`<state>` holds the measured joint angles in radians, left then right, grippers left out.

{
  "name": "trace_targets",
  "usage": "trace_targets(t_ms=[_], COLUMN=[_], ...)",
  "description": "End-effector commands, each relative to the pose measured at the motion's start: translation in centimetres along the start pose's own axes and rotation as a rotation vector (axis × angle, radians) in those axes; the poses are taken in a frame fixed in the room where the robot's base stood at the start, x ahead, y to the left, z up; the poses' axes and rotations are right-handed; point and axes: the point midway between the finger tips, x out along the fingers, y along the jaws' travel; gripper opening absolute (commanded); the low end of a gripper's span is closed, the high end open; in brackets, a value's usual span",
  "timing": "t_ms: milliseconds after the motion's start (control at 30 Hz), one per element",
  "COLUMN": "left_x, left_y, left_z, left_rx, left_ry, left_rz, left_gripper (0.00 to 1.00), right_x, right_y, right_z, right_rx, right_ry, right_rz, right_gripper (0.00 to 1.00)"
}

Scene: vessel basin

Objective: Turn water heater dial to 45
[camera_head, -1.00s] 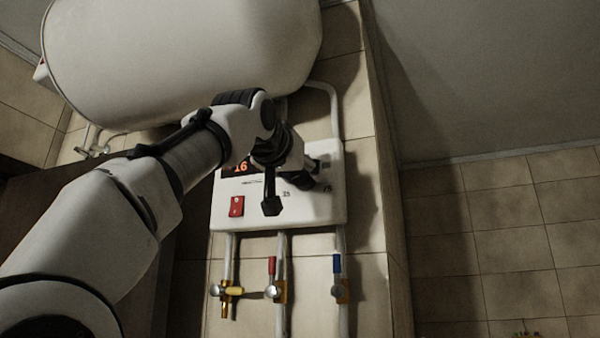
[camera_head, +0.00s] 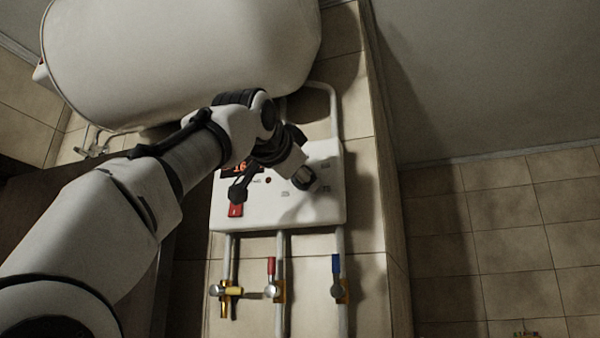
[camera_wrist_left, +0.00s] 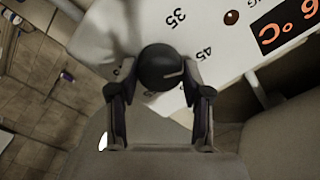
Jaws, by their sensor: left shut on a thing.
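The white heater control box (camera_head: 320,212) hangs on the tiled wall. Its round black dial (camera_wrist_left: 160,68) is between the two fingers of my left gripper (camera_wrist_left: 158,80) in the left wrist view. The gripper is shut on the dial. A light pointer line on the dial points right and slightly up, roughly to the side of the printed 45 (camera_wrist_left: 205,53). The 35 (camera_wrist_left: 176,17) is printed farther up. In the head view my left gripper (camera_head: 298,174) is at the box face, and the wrist partly hides the display. My right gripper is not in view.
The orange display (camera_wrist_left: 285,25) is cut off in the wrist view, showing a 6 and °C. A red switch (camera_head: 236,210) is on the box. Pipes with yellow, red and blue valve handles (camera_head: 337,264) run below. A white tank (camera_head: 180,60) hangs above.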

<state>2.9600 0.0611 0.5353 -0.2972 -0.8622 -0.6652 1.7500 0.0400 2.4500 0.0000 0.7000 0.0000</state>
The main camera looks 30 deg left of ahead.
Motion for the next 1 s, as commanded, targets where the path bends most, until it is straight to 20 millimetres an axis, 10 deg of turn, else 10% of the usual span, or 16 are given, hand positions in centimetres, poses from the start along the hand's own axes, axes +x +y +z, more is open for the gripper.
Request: trace_targets(t_ms=[600, 633, 667, 1000], left_x=[0.07, 0.07, 0.06, 0.01], left_y=[0.03, 0.03, 0.03, 0.00], left_z=[0.06, 0.06, 0.06, 0.02], left_rx=[0.051, 0.051, 0.051, 0.050], left_ry=[-0.001, -0.001, -0.001, 0.000], left_rz=[0.001, 0.001, 0.001, 0.000], left_gripper=[0.14, 0.59, 0.70, 0.74], right_x=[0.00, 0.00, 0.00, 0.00], right_y=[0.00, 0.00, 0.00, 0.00], right_z=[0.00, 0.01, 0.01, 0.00], right_rx=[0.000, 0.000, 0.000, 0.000], right_ry=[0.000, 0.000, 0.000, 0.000], right_rz=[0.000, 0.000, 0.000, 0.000], right_gripper=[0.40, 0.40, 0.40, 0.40])
